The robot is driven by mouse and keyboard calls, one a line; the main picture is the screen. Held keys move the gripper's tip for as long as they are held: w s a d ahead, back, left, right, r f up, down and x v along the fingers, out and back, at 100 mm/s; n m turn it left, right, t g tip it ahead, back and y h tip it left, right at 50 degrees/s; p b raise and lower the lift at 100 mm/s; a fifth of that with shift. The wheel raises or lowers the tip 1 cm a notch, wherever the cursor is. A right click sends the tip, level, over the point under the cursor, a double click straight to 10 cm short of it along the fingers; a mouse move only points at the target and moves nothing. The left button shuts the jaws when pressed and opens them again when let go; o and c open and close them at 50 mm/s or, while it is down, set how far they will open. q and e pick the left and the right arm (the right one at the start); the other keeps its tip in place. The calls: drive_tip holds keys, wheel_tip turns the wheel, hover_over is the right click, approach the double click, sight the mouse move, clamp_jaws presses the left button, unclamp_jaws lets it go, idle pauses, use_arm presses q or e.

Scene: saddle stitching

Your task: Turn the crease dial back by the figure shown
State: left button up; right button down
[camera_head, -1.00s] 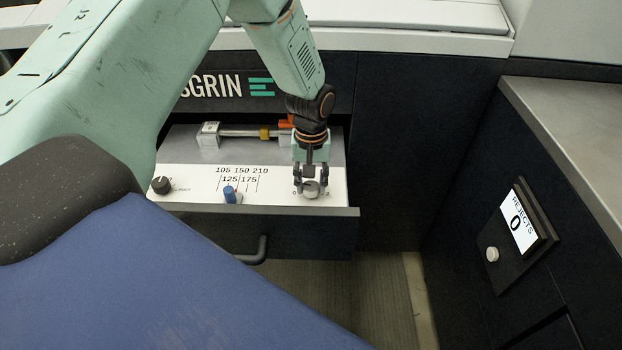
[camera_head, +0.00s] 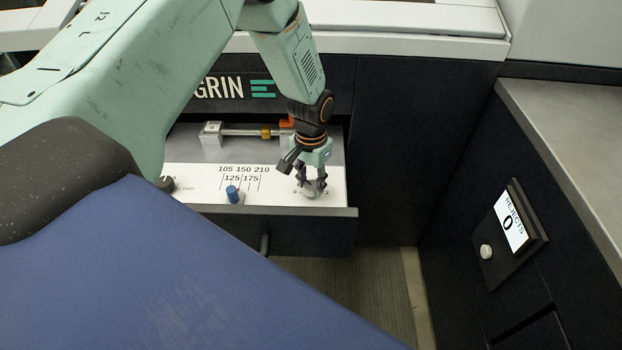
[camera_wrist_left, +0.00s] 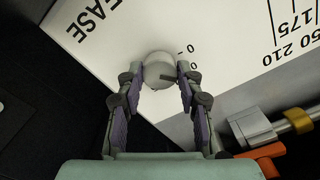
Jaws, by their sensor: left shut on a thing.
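The crease dial (camera_wrist_left: 158,66) is a round, pale grey knob at the right end of the white drawer panel (camera_head: 205,180). In the left wrist view it has a short dark mark on its top, and the letters "EASE" and some zeros are printed near it. My left gripper (camera_head: 311,187) points down at the dial, with its two fingers on opposite sides of it, shut on it. In the head view the fingers mostly cover the dial. My right gripper is in neither view.
A blue knob (camera_head: 232,194) stands under the 105 to 210 scale, and a black knob (camera_head: 166,184) is at the left. A rod with gold and orange fittings (camera_head: 265,131) lies behind. A display (camera_head: 511,222) reads "REJECTS 0", with a white button (camera_head: 486,251) beside it.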

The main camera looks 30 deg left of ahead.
sight(311, 185)
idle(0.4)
use_arm(q)
drive_tip(key=o, duration=1.2)
drive_tip(key=shift+c, duration=0.2)
wheel_tip(311, 185, up, 12)
